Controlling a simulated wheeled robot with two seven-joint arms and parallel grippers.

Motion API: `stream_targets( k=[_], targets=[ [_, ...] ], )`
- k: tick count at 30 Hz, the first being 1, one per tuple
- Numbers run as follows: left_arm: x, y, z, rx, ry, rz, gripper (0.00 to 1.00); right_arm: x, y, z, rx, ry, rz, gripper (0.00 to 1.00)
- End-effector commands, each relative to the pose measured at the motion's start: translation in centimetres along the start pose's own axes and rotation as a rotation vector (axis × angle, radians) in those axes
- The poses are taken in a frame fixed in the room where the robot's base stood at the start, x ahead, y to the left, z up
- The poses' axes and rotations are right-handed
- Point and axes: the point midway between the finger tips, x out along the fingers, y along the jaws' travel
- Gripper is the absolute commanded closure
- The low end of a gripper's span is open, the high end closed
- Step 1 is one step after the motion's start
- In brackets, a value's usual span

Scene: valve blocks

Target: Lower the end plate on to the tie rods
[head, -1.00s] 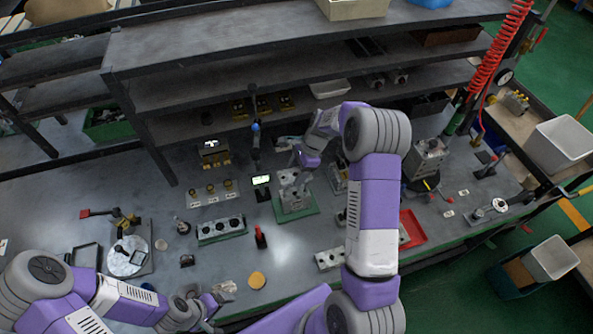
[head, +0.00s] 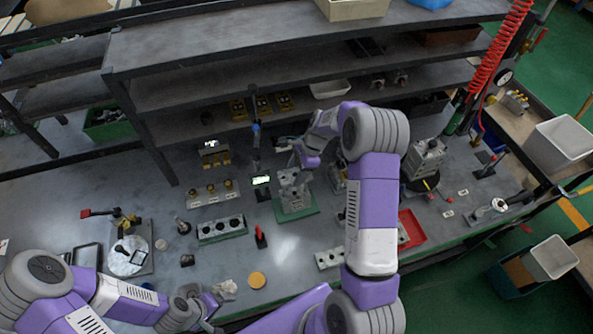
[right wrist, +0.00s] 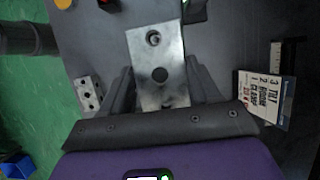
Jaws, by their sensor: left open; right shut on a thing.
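The end plate (right wrist: 158,45) is a silver metal slab with round holes. In the right wrist view it lies between the two dark fingers of my right gripper (right wrist: 160,85), which is shut on it. In the head view my right gripper (head: 303,158) holds the plate (head: 288,177) over the grey block stack (head: 294,201) on a green base (head: 313,210). The tie rods cannot be made out clearly, and I cannot tell whether plate and stack touch. My left gripper (head: 213,309) is open and empty near the front edge.
A lit small display (head: 261,181) stands just left of the stack. A block with several holes (head: 222,229), a red-handled tool (head: 261,237) and a tan disc (head: 257,280) lie nearby. A red tray (head: 412,228) is to the right. Shelves (head: 230,95) rise behind.

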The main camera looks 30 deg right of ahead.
Motion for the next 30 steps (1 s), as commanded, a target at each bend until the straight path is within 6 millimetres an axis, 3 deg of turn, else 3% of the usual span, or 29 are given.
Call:
stream_targets(
  k=[30],
  targets=[
    [1.4,-0.5,-0.1,0.000,0.000,0.000,0.08,2.1,0.0,-0.9,0.000,0.000,0.000,0.80]
  ],
)
